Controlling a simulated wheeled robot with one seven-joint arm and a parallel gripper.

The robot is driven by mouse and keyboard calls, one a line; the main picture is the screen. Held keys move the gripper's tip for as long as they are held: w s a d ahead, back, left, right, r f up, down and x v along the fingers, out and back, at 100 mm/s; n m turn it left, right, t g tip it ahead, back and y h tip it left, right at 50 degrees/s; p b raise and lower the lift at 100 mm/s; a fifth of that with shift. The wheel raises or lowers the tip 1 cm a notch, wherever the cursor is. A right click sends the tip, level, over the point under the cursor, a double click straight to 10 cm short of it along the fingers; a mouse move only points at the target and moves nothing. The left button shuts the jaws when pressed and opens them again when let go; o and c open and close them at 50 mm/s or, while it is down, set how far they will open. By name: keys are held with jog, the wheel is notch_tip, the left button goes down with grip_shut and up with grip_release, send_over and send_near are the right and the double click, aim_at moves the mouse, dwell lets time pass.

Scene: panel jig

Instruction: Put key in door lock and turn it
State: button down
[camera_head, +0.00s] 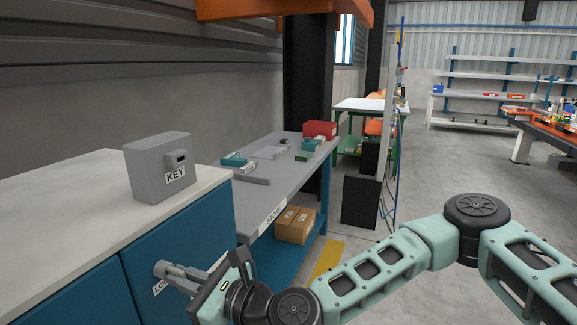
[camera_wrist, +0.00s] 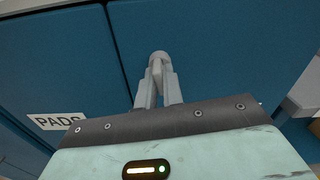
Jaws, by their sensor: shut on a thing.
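The door lock (camera_head: 160,268) is a grey round fitting on the blue cabinet door (camera_head: 183,240), above a partly covered LOCK label (camera_head: 160,287). It also shows in the wrist view as a round grey end (camera_wrist: 159,56). My gripper (camera_head: 178,272) points at the door with its fingertips right at the lock. In the wrist view my gripper (camera_wrist: 158,75) is shut on the key, a small grey piece largely hidden between the fingers. I cannot tell how deep the key sits or at what angle it is turned.
A grey box with a KEY label (camera_head: 158,168) stands on the white cabinet top (camera_head: 60,215). A grey workbench (camera_head: 270,190) with small parts stands beyond. A PADS label (camera_wrist: 57,122) is on the door in the wrist view. Open floor (camera_head: 430,175) lies to the right.

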jog(key=c, duration=1.5)
grip_release()
jog(key=shift+o, duration=0.2)
jog(key=v, duration=0.9)
jog(key=shift+s, duration=0.1)
